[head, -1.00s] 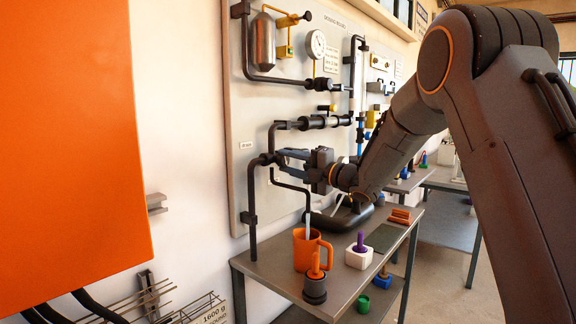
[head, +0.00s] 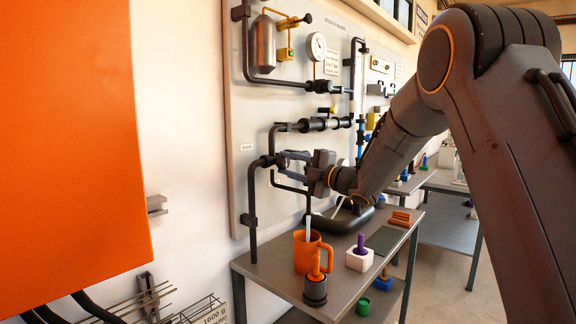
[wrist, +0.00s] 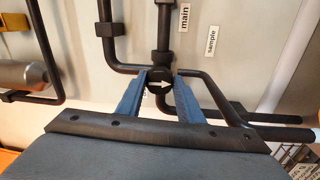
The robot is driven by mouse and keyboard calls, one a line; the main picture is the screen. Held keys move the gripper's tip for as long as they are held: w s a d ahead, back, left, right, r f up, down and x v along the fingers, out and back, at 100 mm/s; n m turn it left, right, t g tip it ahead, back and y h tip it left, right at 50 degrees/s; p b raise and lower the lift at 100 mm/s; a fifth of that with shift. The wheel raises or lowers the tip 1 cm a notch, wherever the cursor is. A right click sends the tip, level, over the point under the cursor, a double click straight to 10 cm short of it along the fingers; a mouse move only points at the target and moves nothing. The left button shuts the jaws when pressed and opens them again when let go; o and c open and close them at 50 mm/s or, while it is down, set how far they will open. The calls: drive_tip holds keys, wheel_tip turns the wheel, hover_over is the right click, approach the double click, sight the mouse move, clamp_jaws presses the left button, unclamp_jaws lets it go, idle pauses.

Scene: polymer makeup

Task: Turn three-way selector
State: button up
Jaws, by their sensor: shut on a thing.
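The selector (wrist: 158,85) is a round black knob with a white arrow, set where dark pipes meet on the panel. In the wrist view the arrow points right. My gripper (wrist: 160,76) has its two blue fingers shut on the selector, one finger on each side. In the head view my gripper (head: 287,158) reaches to the dark pipes on the panel's lower left, and the selector is too small and covered to make out there. Labels reading "main" (wrist: 185,18) and "sample" (wrist: 212,40) sit on the panel near the pipes.
Pipes run close around my gripper. Below it a grey table (head: 275,268) holds an orange mug (head: 306,252), a dark cylinder with an orange peg (head: 315,287) and a white block with a purple peg (head: 360,256). An orange panel (head: 75,150) fills the left.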

drive_tip(key=o, duration=1.1)
drive_tip(key=shift+c, duration=0.2)
drive_tip(key=shift+b+v, duration=0.85)
drive_tip(key=shift+v, duration=3.05)
drive_tip(key=shift+w, duration=0.1)
